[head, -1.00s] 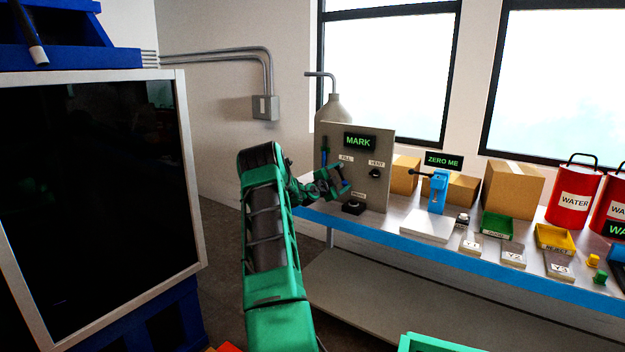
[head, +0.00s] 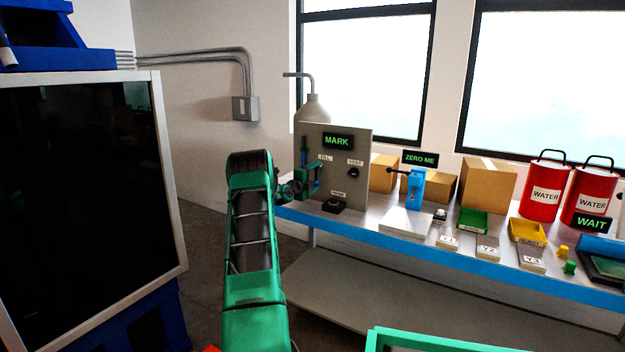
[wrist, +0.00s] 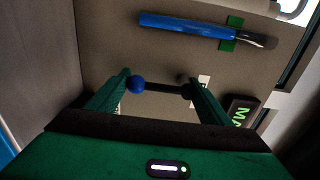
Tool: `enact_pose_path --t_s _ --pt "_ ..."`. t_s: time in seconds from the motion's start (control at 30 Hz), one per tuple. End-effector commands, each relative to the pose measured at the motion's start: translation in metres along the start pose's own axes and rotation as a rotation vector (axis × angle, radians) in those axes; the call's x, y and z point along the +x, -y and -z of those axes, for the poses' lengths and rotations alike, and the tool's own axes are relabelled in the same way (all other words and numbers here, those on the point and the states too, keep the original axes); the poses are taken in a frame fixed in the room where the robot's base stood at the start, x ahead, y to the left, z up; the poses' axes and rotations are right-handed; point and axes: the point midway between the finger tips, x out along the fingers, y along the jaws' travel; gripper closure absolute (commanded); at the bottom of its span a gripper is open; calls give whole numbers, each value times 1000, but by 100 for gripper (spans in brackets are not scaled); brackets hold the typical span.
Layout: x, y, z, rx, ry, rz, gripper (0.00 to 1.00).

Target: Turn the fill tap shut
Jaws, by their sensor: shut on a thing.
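The fill tap is a dark lever (wrist: 165,89) with a blue ball knob (wrist: 137,85) on its left end in the wrist view. My gripper (wrist: 153,90) is shut on it, one finger near the knob and the other near the lever's right end. In the head view my gripper (head: 314,180) is at the panel (head: 358,175), just below the FILL label (head: 325,158), and largely hides the tap. The lever lies roughly parallel to the sight tube (wrist: 185,24). Blue in this tube reaches the green band (wrist: 232,27); the tube is grey beyond it.
A green MARK sign (head: 337,141), a VENT knob (head: 353,173) and a black button (head: 333,206) are close by on or before the panel. A blue device (head: 416,188), trays, boxes and red WATER cans (head: 543,190) stand right along the bench. A dark-fronted cabinet (head: 80,200) stands left.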

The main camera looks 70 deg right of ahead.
Motion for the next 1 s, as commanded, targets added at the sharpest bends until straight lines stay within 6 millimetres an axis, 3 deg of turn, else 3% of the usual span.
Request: enact_pose_path --t_s 0.03,0.37,0.4,0.47,1.0 --pt "0 12 -3 15 6 18 67" --pt "0 13 -3 19 6 19 67" --pt "0 13 -3 19 6 18 24" --pt "0 12 -3 18 5 18 14" --pt "-2 4 -1 11 2 6 14"
